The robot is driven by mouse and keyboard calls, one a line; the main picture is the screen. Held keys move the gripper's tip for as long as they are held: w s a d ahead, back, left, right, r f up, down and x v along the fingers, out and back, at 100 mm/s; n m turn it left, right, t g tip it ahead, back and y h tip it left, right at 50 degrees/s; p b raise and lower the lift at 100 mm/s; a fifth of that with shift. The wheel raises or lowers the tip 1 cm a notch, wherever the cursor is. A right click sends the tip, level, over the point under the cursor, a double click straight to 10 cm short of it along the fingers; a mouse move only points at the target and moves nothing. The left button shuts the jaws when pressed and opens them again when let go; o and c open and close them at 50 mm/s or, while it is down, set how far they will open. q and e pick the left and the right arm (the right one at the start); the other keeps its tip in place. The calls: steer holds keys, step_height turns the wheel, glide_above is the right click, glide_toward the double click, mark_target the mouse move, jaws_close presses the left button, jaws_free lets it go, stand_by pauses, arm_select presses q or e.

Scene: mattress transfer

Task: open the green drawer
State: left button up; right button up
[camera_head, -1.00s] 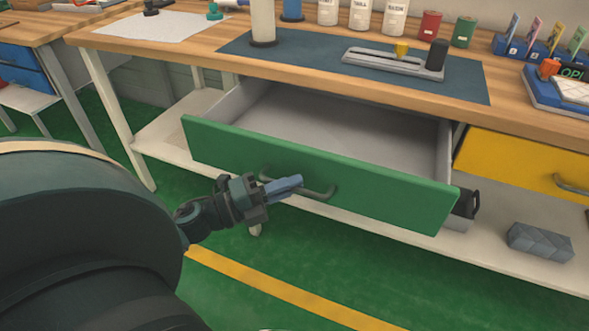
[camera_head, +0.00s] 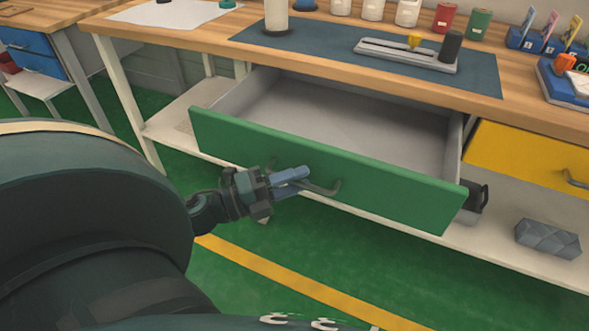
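The green drawer (camera_head: 380,188) is pulled well out from under the wooden workbench, and its grey inside (camera_head: 345,123) shows, empty where I can see it. Its dark bar handle (camera_head: 324,188) is on the front panel. My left gripper (camera_head: 292,176) is at the left part of the handle, its blue-grey fingers close together there. The fingers overlap the handle in the view, and I cannot tell whether they grip it. My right gripper is not in view.
A yellow drawer (camera_head: 520,160) sits shut to the right. A grey faceted block (camera_head: 547,239) lies on the lower shelf (camera_head: 490,247). The benchtop holds a dark blue mat (camera_head: 330,45), a slotted grey fixture (camera_head: 400,55) and several bottles. Green floor with a yellow line (camera_head: 290,278) lies in front.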

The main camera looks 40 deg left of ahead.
arm_select(q)
steer(key=v, duration=1.3)
steer(key=shift+s+a, duration=0.1)
